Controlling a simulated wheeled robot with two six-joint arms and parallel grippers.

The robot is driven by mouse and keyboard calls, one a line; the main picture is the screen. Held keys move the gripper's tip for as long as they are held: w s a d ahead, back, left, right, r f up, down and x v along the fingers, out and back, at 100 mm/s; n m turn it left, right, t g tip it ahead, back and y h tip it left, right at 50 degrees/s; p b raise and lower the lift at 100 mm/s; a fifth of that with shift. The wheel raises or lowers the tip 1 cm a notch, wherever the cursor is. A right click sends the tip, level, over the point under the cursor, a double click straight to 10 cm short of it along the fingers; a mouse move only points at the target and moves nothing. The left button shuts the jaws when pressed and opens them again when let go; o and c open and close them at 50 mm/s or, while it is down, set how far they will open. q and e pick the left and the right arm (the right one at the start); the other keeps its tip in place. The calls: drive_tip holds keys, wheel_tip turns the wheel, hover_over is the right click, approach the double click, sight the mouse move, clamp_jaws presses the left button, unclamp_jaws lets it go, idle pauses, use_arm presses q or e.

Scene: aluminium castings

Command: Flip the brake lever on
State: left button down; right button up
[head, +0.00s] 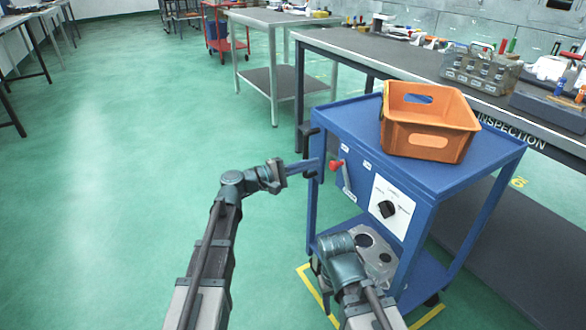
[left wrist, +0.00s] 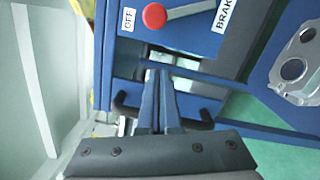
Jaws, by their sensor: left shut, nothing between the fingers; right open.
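The brake lever, a grey bar with a red knob (head: 335,165), is on the blue side panel of a cart (head: 460,180). In the left wrist view its red knob (left wrist: 154,16) is beside the OFF label (left wrist: 128,19), and the bar runs right towards a partly cut-off BRAKE label (left wrist: 226,15). My left gripper (head: 316,166) is shut and empty, just left of the knob in the head view. In the left wrist view its fingertips (left wrist: 158,75) are below the knob with a visible gap. My right wrist shows in front of the cart; its fingers are hidden.
An orange crate (head: 428,139) stands on the cart top. A black rotary dial (head: 387,209) on a white plate is right of the lever. A grey casting (head: 367,241) lies on the lower shelf. The inspection bench (head: 400,62) stands behind. Green floor is clear at left.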

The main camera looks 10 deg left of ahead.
use_arm(q)
drive_tip(key=shift+s+d+r+p, duration=0.3)
drive_tip(key=shift+s+d+r, duration=0.05)
drive_tip(key=shift+s+d, duration=0.35)
drive_tip(key=shift+s+d+r+p, duration=0.3)
drive_tip(key=shift+s+d, duration=0.3)
drive_tip(key=shift+s, duration=0.1)
drive_tip(key=shift+r, duration=0.1)
drive_tip(key=shift+s+d+r+m+p, duration=0.1)
drive_tip(key=shift+s+r+m+p, duration=0.05)
drive_tip(key=shift+m+p, duration=0.2)
